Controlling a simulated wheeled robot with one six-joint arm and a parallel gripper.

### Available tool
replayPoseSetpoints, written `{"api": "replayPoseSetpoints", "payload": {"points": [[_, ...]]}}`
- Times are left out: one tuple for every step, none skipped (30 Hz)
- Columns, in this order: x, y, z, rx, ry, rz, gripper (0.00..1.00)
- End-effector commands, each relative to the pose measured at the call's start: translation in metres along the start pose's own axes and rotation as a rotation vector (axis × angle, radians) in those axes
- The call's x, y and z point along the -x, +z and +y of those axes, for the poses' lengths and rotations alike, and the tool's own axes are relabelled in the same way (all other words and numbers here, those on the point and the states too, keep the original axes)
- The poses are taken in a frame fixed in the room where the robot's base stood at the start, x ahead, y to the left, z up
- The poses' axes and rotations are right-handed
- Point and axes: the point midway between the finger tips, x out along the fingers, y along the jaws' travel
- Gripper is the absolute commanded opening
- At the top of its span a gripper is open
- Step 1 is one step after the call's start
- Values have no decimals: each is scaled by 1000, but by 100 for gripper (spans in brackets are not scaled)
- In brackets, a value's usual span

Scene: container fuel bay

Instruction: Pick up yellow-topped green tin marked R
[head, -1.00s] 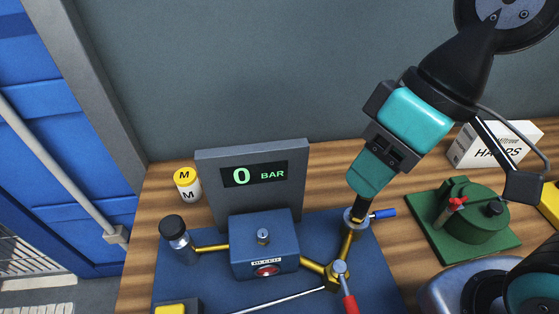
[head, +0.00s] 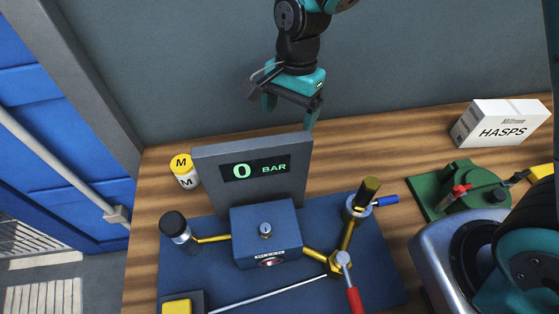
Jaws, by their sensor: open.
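No green tin marked R shows in the head view. The one tin in sight is white with a yellow top (head: 183,172), marked M, and stands on the wooden bench left of the grey display panel. My gripper (head: 291,112) is open and empty, its fingers pointing down. It hangs at the back of the bench, above and behind the right part of the panel, to the right of the M tin and apart from it. What stands behind the panel is hidden.
The grey panel (head: 253,171) reads 0 BAR. In front is a blue rig plate (head: 205,270) with a blue box, brass pipes and levers. At right are a green device (head: 455,190) and a white HASPS box (head: 500,124). Bare bench lies right of the panel.

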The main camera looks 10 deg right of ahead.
Motion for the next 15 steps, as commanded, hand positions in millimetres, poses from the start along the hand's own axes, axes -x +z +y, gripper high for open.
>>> {"api": "replayPoseSetpoints", "payload": {"points": [[-10,2,1,2,8,-4,84],[-18,2,1,4,8,-4,84],[-27,2,1,5,7,-4,84],[-34,2,1,5,8,-4,84],[-41,2,1,5,8,-4,84],[-50,2,1,5,8,-4,84],[-56,2,1,5,7,-4,84],[-63,2,1,5,7,-4,84],[-71,2,1,6,7,-4,84],[-76,2,1,6,5,-3,84],[-80,2,0,6,5,-3,84],[-86,2,0,6,3,-2,84],[-89,2,0,6,4,-2,84],[-92,2,0,6,3,-2,84],[-95,2,0,6,1,-2,84]]}}
